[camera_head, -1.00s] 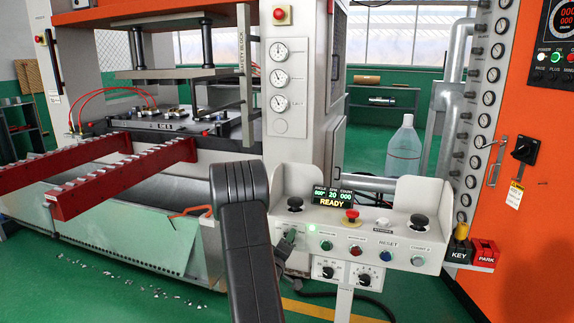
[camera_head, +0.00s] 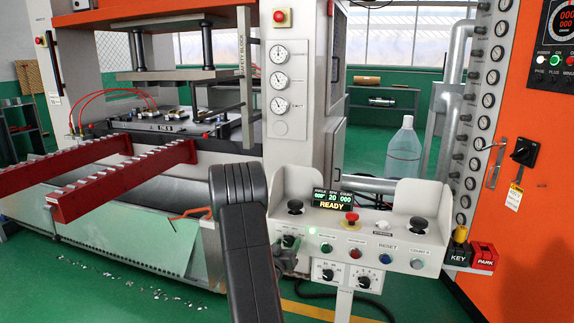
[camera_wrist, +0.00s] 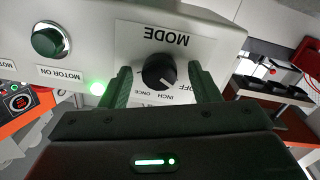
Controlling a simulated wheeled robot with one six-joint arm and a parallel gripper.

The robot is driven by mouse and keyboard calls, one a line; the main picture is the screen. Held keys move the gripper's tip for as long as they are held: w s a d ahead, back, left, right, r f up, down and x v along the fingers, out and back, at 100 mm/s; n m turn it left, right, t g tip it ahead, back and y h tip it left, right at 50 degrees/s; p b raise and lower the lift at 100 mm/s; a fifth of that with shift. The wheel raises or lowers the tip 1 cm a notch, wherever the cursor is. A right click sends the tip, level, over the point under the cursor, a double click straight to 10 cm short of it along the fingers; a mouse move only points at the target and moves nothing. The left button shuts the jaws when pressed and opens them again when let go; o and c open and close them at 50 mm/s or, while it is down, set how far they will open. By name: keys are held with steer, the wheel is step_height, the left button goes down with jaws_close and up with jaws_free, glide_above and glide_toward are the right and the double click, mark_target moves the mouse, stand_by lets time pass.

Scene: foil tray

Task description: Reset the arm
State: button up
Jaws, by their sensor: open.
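My gripper (camera_wrist: 160,85) is open, with its dark green fingers on either side of the black MODE knob (camera_wrist: 159,72). Gaps show between the fingers and the knob. The knob's plate reads OFF, INCH and ONCE, upside down in the wrist view. A green MOTOR ON button (camera_wrist: 50,41) and a lit green lamp (camera_wrist: 97,88) are beside it. In the head view my gripper (camera_head: 287,246) is at the left front of the control panel (camera_head: 400,262), partly behind my arm. The panel's display (camera_head: 341,201) reads READY.
A red button (camera_head: 351,217) and black knobs (camera_head: 295,207) stand on the panel top. More buttons, including blue RESET (camera_head: 385,258), line its front. A press with red rails (camera_head: 120,184) is at left. An orange cabinet (camera_head: 530,230) is at right. Green floor is open at lower left.

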steer(key=m+p, duration=0.2)
steer(key=m, duration=0.3)
steer(key=shift+r+p, duration=0.1)
steer(key=shift+p, duration=0.3)
steer(key=shift+s+a, duration=0.2)
steer(key=shift+s, duration=0.3)
